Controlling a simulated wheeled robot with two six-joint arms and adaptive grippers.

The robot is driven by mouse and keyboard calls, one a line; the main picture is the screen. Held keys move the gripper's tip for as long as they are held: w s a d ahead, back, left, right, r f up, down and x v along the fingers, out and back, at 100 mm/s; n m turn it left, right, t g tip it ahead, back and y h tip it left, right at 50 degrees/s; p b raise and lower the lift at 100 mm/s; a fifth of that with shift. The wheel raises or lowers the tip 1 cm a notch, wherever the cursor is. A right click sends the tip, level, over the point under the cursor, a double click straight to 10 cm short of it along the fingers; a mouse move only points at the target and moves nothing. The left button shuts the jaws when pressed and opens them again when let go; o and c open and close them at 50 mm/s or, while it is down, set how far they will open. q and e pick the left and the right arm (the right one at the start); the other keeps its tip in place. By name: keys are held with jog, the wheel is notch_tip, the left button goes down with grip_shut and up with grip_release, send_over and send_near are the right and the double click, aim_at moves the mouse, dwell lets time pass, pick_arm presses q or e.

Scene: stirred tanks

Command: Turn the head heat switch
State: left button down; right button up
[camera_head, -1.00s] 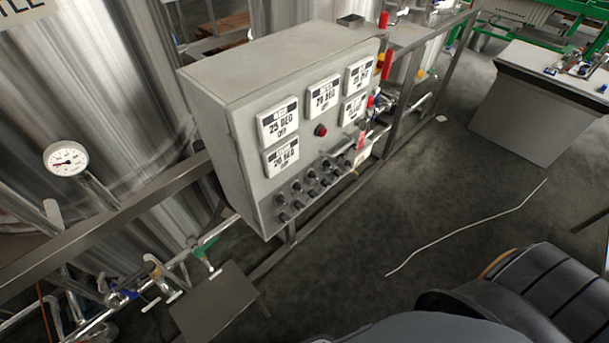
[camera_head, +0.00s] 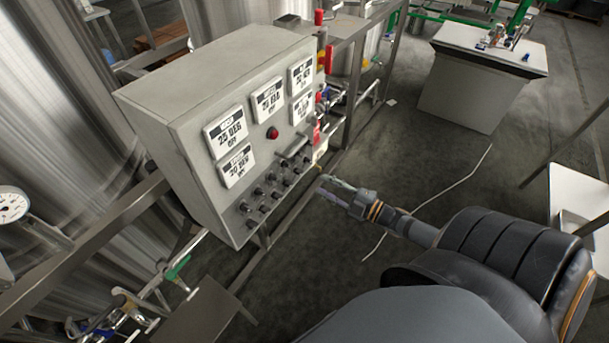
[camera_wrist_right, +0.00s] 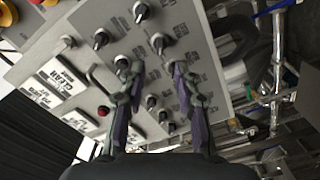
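The grey control box (camera_head: 210,78) carries rows of small black knob switches (camera_head: 272,191) low on its front. I cannot tell which knob is the head heat switch, as the labels are too small to read. My right gripper (camera_head: 331,188) is to the right of the knobs in the head view, apart from the box. In the right wrist view its two fingers (camera_wrist_right: 158,70) are spread and empty, pointing at the panel face (camera_wrist_right: 213,78). A knob (camera_wrist_right: 159,42) shows just beyond the gap between them. My left gripper is not in view.
The panel also has a red button (camera_head: 273,133), several white displays (camera_head: 226,132) and a bar handle (camera_head: 296,145). Steel tanks (camera_head: 50,120) and frame rails stand behind and left of it. A white bench (camera_head: 470,95) is at the upper right. Open floor lies between.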

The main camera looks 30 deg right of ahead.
aim_at(302, 173)
jog(key=b+x, duration=0.1)
jog(key=x, duration=0.7)
jog(key=shift+w+a, duration=0.1)
jog(key=shift+w, duration=0.2)
grip_shut()
